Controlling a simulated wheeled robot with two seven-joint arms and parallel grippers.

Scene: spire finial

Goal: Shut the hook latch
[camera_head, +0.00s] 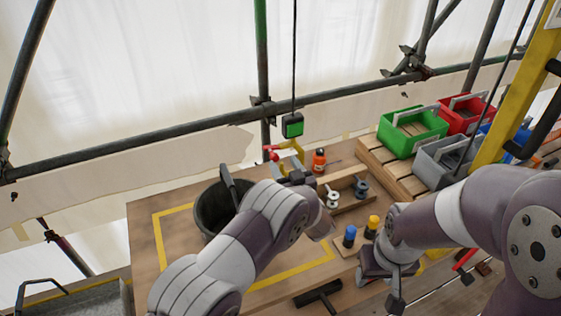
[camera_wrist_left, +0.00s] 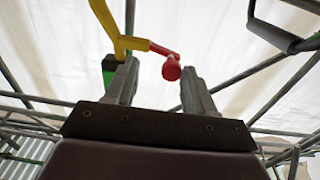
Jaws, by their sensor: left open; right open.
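The yellow hook (camera_head: 290,146) hangs below a black and green block (camera_head: 292,125) on a cable. Its red latch (camera_head: 271,152) sticks out to the left in the head view. In the left wrist view the yellow hook (camera_wrist_left: 113,30) comes in from the top left, and the red latch (camera_wrist_left: 171,68) ends in a round knob. My left gripper (camera_head: 290,172) is open just below the hook. Its fingers (camera_wrist_left: 160,88) stand either side of the red knob, with visible gaps. My right gripper (camera_head: 382,284) is open and empty, low over the bench's front.
A black bucket (camera_head: 212,212) stands on the bench at left, inside yellow tape. Green (camera_head: 412,131), red and grey bins stand at back right. Scaffold tubes cross behind.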

